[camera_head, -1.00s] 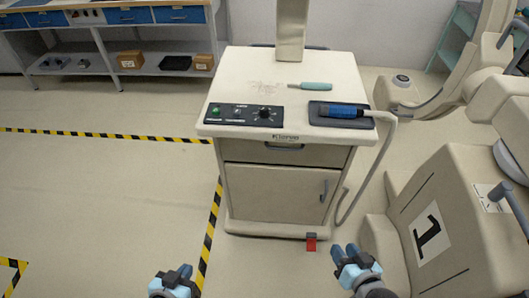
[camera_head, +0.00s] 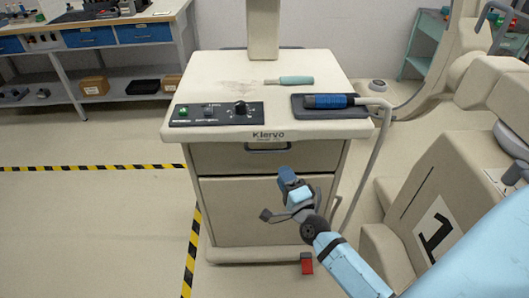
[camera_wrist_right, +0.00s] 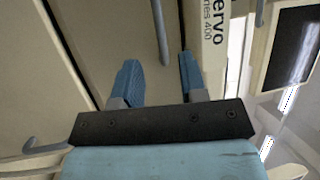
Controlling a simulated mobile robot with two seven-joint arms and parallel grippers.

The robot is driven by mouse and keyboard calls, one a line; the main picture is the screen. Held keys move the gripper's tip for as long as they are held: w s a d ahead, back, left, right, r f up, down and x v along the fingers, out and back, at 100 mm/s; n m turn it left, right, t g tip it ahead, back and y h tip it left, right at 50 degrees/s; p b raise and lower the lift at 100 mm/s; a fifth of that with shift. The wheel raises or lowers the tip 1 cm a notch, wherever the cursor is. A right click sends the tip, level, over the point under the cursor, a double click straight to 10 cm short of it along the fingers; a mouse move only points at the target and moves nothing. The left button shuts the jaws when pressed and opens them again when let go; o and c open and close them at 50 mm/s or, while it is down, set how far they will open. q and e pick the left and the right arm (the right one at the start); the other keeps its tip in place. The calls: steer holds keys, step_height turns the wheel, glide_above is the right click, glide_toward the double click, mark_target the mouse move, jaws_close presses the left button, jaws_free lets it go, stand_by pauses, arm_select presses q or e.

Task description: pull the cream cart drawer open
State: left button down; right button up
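The cream cart (camera_head: 235,68) stands in front of me. Its drawer (camera_head: 220,156) is closed, just under the worktop, with a grey bar handle (camera_head: 268,148). My right gripper (camera_head: 287,182) is in front of the cart, just below the drawer handle in the head view. In the right wrist view the gripper (camera_wrist_right: 158,78) has its two blue fingers apart with nothing between the tips. The handle (camera_wrist_right: 160,32) shows beyond the fingertips, within the gap between them, and looks untouched. My left gripper is not in view.
A door (camera_head: 235,210) sits below the drawer, partly behind my right gripper. A control panel (camera_head: 216,113), a screwdriver-like tool (camera_head: 290,80) and a blue-handled tool (camera_head: 330,100) lie on the cart. A cream machine (camera_head: 440,195) stands close on the right. The floor at left is clear.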

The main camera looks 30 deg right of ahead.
mark_target(269, 151)
steer(key=x, duration=1)
jaws_close()
